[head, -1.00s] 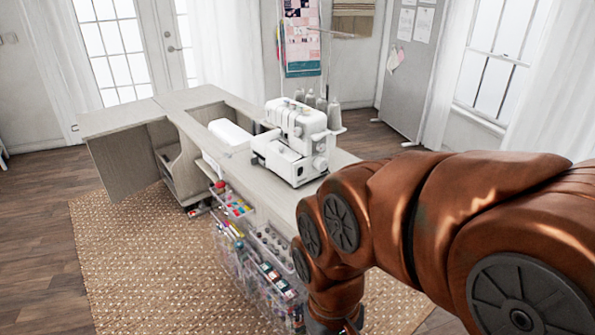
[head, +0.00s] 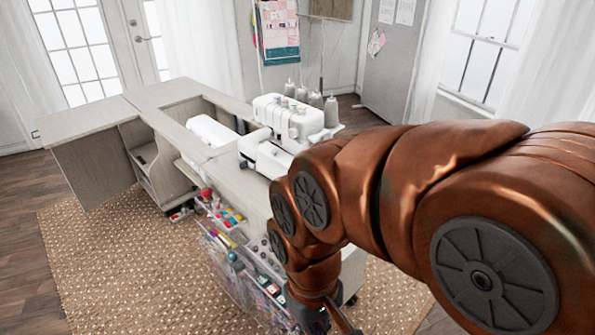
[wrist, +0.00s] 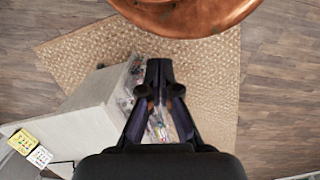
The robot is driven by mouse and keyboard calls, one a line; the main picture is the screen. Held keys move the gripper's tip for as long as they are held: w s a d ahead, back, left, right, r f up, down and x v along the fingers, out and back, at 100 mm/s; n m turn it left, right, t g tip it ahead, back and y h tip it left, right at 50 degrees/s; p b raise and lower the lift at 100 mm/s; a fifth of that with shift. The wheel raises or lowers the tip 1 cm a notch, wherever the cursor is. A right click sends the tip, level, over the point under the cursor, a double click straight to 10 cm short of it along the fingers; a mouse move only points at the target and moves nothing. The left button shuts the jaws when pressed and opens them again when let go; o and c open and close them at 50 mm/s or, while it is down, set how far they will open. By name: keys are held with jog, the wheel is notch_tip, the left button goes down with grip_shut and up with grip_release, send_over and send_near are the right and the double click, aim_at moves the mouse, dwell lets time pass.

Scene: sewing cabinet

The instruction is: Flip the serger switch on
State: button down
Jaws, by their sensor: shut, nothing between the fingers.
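The white serger (head: 285,125) stands on the sewing cabinet (head: 165,108), with thread cones behind it. Its right side is partly hidden by my arm in the head view, and I cannot make out its switch. In the wrist view, my gripper (wrist: 158,68) is shut and empty, pointing down beside the cabinet's end (wrist: 85,125) and above the clear bins. The serger does not show in the wrist view.
Clear bins of sewing supplies (head: 235,265) hang on the cabinet's near side. A white sewing machine (head: 210,130) sits in the cabinet opening. A woven rug (head: 120,270) covers the floor around it. Yellow and white cards (wrist: 30,148) lie at left in the wrist view.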

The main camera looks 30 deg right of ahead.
jog(key=shift+w, duration=0.1)
jog(key=w+a+m+t+y, duration=0.2)
jog(key=w+a+m+y, duration=0.15)
jog(key=w+m, duration=0.6)
jog(key=w+d+m+t+y+b, duration=0.1)
jog(key=w+d+m+t, duration=0.15)
jog(key=w, duration=0.55)
jog(key=w+d+m+t+y, duration=0.1)
jog(key=w+d+m, duration=0.25)
jog(key=w, duration=0.45)
jog(key=w+d+f+m+t+h, duration=0.1)
jog(key=w+d+m+t, duration=0.1)
jog(key=d+m, duration=0.4)
jog(key=w+d+f+m+t+h, duration=0.1)
jog(key=w+d+m, duration=0.4)
jog(key=d, duration=0.8)
jog(key=w+d+f+m+t+h, duration=0.1)
jog(key=w+d+f+m+t, duration=0.1)
jog(key=d+m, duration=0.5)
jog(key=w+d+t, duration=0.1)
jog(key=d, duration=0.1)
jog(key=shift+w+d+f+b, duration=0.3)
jog(key=shift+w+d+b, duration=0.05)
jog(key=shift+d+b, duration=0.05)
jog(key=shift+t, duration=0.25)
